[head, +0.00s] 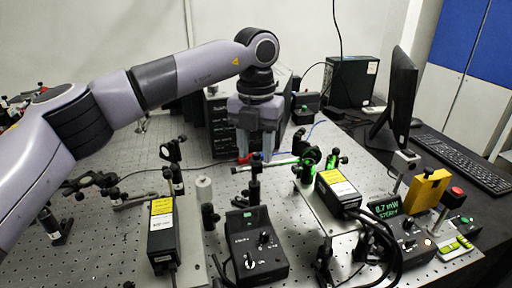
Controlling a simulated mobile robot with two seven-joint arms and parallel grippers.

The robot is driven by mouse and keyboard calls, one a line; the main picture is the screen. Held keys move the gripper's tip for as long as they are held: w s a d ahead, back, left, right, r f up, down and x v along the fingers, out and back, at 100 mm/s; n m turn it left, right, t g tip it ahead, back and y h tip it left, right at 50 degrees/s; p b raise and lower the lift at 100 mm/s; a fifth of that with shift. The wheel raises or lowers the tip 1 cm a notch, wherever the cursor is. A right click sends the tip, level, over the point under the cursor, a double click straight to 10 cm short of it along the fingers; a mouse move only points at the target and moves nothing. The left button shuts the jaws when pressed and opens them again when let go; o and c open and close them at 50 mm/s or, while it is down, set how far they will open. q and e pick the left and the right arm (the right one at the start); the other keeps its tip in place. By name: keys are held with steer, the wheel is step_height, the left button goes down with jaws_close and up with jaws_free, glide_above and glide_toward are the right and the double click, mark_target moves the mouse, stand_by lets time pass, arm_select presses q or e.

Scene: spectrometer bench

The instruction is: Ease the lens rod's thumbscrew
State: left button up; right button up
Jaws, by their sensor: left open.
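My left gripper (257,152) points down over the middle of the optical bench, its two grey fingers apart and nothing visible between them. Just below the fingertips a dark upright post (255,184) stands behind a black control box (257,250). I cannot tell whether the fingers touch it. Several black posts and mounts stand on the bench, among them a lens mount (171,151) to the left and a green-lit mount (306,168) to the right. Which one is the lens rod is unclear, and its thumbscrew is too small to make out. My right gripper is not in view.
Yellow-labelled black boxes stand left (163,238) and right (340,188) on the perforated bench (120,225). A power meter reading 0.7 mW (384,208), a red button (457,191) and cables crowd the right front. A monitor (398,92) stands behind.

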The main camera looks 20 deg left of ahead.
mark_target(256, 154)
arm_select(q)
step_height(256, 154, up, 7)
stand_by(0.3)
steer(key=shift+s+f, duration=0.1)
stand_by(0.4)
